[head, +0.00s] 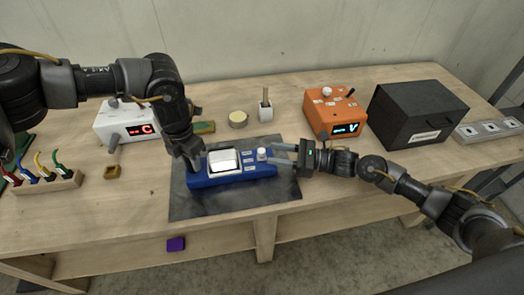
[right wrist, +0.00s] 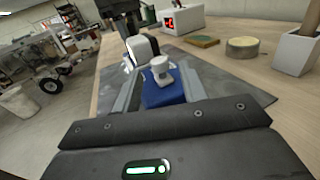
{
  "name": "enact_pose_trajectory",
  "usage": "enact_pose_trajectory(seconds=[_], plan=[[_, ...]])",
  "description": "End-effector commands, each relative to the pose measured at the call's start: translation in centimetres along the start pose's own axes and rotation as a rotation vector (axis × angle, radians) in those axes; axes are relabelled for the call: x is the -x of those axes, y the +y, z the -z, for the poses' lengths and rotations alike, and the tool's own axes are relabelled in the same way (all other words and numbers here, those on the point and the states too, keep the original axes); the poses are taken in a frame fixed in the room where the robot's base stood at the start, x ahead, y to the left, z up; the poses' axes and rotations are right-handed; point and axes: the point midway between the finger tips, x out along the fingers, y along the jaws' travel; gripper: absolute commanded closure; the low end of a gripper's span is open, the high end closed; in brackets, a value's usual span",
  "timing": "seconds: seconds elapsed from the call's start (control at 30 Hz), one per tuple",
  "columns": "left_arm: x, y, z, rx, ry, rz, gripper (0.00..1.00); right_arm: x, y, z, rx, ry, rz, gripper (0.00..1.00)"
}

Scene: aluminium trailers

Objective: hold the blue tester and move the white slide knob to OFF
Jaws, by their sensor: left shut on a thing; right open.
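The blue tester (head: 232,181) lies on a dark mat, its pale screen (head: 224,162) facing up. My left gripper (head: 191,160) is shut on its left end. The white slide knob (head: 262,153) stands near the tester's right end, to the right of the small labels. My right gripper (head: 279,154) is open at that end, its fingers pointing left toward the knob. In the right wrist view the knob (right wrist: 160,67) shows ahead, between the two fingers, with the blue tester (right wrist: 163,90) below it. Contact with the knob cannot be told. The labels are too small to read.
The dark mat (head: 200,207) lies on the wooden table (head: 110,225). Behind are a white meter (head: 122,125), a tape roll (head: 238,119), a white cup (head: 265,113), an orange meter (head: 330,112) and a black box (head: 415,115). A clip rack (head: 45,185) stands left.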

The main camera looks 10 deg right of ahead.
Motion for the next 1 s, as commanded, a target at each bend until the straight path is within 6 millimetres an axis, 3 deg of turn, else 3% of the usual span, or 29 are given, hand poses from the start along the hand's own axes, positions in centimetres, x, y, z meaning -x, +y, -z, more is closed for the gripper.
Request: enact_pose_trajectory(seconds=[0.1, 0.3, 0.7, 1.0], plan=[[0.0, 0.0, 0.0, 0.0, -0.001, 0.001, 1.0, -2.3, 0.0, 0.0, 0.0, -0.002, -0.002, 0.57], [0.0, 0.0, 0.0, 0.001, -0.001, 0.0, 1.0, -4.5, 0.0, 0.0, -0.001, -0.001, 0.0, 0.57], [0.0, 0.0, 0.0, 0.001, -0.001, 0.0, 1.0, -5.1, 0.0, 0.0, 0.0, 0.001, 0.001, 0.57], [0.0, 0.0, 0.0, 0.001, -0.001, 0.0, 1.0, -5.1, 0.0, 0.0, 0.0, 0.001, 0.001, 0.97]])
